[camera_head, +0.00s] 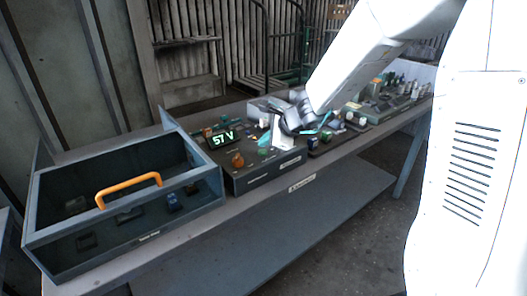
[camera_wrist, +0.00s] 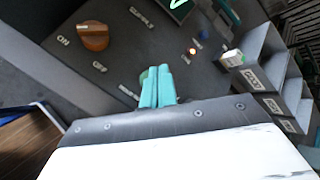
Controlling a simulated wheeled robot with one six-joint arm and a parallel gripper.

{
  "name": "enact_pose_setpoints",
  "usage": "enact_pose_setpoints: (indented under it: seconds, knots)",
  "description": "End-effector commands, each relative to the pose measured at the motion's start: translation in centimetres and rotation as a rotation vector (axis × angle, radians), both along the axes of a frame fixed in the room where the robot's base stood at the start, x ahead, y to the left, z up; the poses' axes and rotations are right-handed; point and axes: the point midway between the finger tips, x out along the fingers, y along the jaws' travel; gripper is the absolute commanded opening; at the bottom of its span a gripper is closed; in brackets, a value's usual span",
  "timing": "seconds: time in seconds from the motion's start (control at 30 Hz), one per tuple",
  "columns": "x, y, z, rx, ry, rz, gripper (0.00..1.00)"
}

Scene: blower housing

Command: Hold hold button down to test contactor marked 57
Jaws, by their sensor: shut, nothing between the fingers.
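In the wrist view the orange knob (camera_wrist: 93,36) lies at upper left, near an "ON" label. My gripper (camera_wrist: 158,72) is shut and empty, its teal fingers pointing at the panel. A green round button (camera_wrist: 146,76) shows just behind the fingertips, mostly hidden; I cannot tell whether they touch it. A partly covered label is beside it. In the head view my gripper (camera_head: 266,140) is over the panel. No contactor marking 57 is readable.
A clear-fronted box (camera_head: 130,243) with an orange handle (camera_head: 128,188) stands at left, with several small devices inside. Labelled grey bins (camera_wrist: 262,62) are right of the panel in the wrist view. More parts crowd the bench behind my arm.

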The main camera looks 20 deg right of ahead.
Motion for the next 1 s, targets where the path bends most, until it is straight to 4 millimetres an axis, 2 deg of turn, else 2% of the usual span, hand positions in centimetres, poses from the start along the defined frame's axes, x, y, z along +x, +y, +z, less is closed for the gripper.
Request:
enact_pose_setpoints:
  seconds: [0.53, 1.0]
  knots:
    - [0.0, 0.0, -0.02, 0.0, 0.0, 0.0, 0.0]
    - [-0.1, 0.0, -0.83, -0.001, 0.0, 0.001, 0.0]
